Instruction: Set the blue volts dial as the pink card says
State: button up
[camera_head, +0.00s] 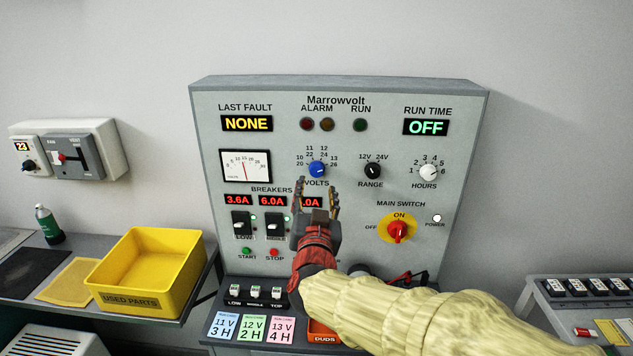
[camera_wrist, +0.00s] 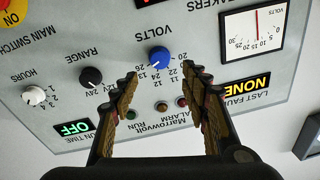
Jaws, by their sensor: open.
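The blue volts dial (camera_head: 317,169) is on the grey panel, with marks from 10/20 at left to 13/26 at right. Its white pointer seems to lean right, toward the 13/26 side; the exact setting is hard to read. The pink card (camera_head: 281,330) lies below the panel and reads 13 V, 4 H. My gripper (camera_head: 318,190) is open and empty, its fingers upright just below the dial in the head view. In the upside-down wrist view the dial (camera_wrist: 160,57) shows between and beyond the fingertips (camera_wrist: 163,75), apparently untouched.
The black range knob (camera_head: 373,171), white hours knob (camera_head: 428,172) and red main switch (camera_head: 398,230) are to the right. Breakers (camera_head: 242,224) are below left, partly hidden by my gripper. A yellow bin (camera_head: 150,262) stands left. The panel face around the dial is flat.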

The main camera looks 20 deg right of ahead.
jog(key=v, duration=0.3)
jog(key=shift+s+a, duration=0.1)
jog(key=shift+s, duration=0.3)
